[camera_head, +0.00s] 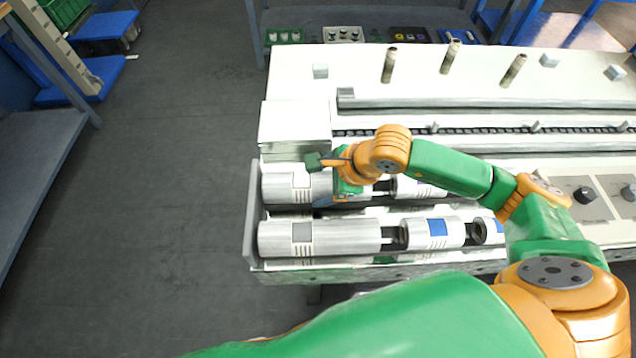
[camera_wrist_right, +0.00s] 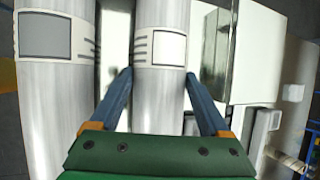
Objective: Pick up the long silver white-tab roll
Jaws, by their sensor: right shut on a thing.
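The long silver white-tab roll (camera_head: 280,188) lies in the back row at the left end of the machine. Its white tab shows clearly in the right wrist view (camera_wrist_right: 170,47). My right gripper (camera_head: 325,201) is over this roll, and its blue fingers (camera_wrist_right: 159,76) are shut on it, one on each side. The arm hides part of the roll in the head view. It seems to lie in its row still; I cannot tell whether it is lifted. My left gripper is not in view.
A similar long silver roll with a grey tab (camera_head: 345,238) lies in the front row, close beside the gripped one. Shorter rolls, one with a blue tab (camera_head: 437,234), lie to the right. A side plate (camera_head: 253,215) borders the rows at the left. Upright pegs (camera_head: 389,65) stand behind.

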